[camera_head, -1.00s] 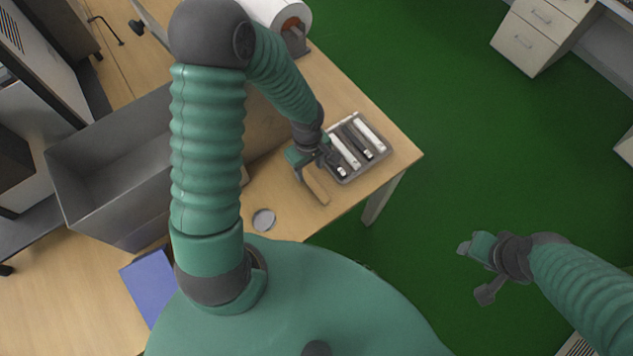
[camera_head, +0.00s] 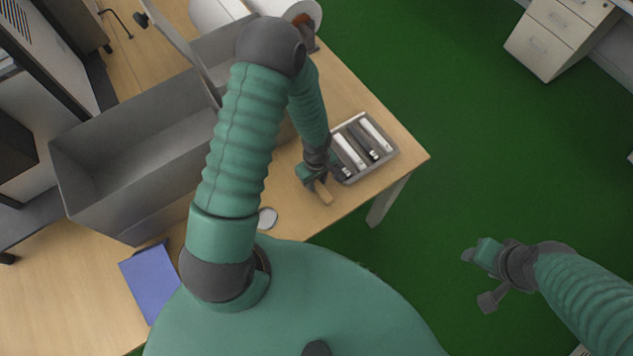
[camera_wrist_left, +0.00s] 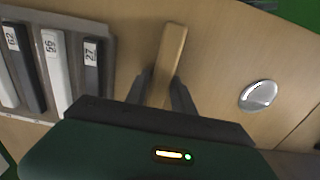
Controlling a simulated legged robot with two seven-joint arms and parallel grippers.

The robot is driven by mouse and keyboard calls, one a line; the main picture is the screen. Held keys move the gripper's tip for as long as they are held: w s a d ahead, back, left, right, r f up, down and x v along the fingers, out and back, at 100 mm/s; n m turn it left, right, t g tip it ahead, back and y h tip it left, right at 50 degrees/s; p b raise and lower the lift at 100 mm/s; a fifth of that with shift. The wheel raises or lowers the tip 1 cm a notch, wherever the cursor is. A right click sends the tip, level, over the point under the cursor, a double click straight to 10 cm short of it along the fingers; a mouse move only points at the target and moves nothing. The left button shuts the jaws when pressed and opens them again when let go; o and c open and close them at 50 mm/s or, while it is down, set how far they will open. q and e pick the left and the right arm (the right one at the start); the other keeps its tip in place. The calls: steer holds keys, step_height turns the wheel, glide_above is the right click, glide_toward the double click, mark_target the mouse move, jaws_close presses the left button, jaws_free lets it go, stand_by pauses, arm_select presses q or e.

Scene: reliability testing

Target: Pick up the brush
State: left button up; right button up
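The brush (camera_head: 325,193) lies on the wooden table, its light wooden handle showing beside the grey tray. In the left wrist view the handle (camera_wrist_left: 172,50) reaches from between my fingers toward the top edge; its other end is hidden behind the gripper. My left gripper (camera_head: 315,181) is over the brush. In its wrist view the fingers (camera_wrist_left: 160,88) are open, one on each side of the handle, with a gap visible at the left finger. My right gripper (camera_head: 477,279) is open and empty above the green floor, away from the table.
A grey tray (camera_head: 347,180) with several numbered black and white items stands right beside the brush. A round silver disc (camera_head: 267,218) lies nearer my body. A large grey bin (camera_head: 130,165) and a blue folder (camera_head: 150,283) are at the left. The table edge is close.

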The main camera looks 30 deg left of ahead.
arm_select(q)
jaws_close()
